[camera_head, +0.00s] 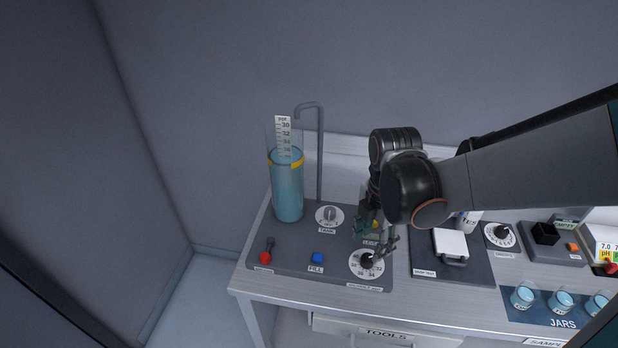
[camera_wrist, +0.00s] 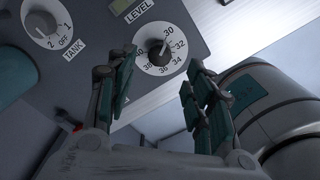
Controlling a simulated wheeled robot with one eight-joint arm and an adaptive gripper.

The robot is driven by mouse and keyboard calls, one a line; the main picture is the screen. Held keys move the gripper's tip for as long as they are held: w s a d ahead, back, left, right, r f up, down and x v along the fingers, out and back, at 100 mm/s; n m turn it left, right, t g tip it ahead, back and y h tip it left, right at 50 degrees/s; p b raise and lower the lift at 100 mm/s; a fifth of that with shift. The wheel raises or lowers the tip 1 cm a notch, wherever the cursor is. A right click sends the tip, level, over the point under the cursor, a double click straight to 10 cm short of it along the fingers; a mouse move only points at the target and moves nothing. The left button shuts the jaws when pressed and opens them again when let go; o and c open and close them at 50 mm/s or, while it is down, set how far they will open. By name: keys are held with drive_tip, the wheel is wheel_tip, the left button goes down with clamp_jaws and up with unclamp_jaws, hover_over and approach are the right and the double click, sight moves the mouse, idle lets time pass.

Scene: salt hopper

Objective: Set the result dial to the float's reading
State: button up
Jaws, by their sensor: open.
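In the wrist view the dial (camera_wrist: 174,63) lies beyond my fingertips, and the knob mark seems to point near 30. My gripper (camera_head: 384,246) is open and empty, close above the dial. In the wrist view its fingers (camera_wrist: 160,80) are spread apart with the dial's lower part between them. The float's scale stem (camera_head: 283,135) stands upright out of a blue-filled cylinder (camera_head: 288,192). The liquid surface crosses it around the lower numbers, too small to read surely.
A tank knob (camera_head: 329,216), also in the wrist view (camera_wrist: 41,24), sits left of the dial. A red-topped lever (camera_head: 266,257) and blue fill button (camera_head: 317,257) line the front. A thin pipe (camera_head: 320,150) rises behind. A white-lidded device (camera_head: 451,245) and jars (camera_head: 561,300) stand right.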

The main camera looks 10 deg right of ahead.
sight(368, 257)
wheel_tip(368, 257, down, 6)
drive_tip(key=shift+f+b, duration=0.25)
drive_tip(key=shift+b, duration=0.7)
drive_tip(key=c, duration=1.1)
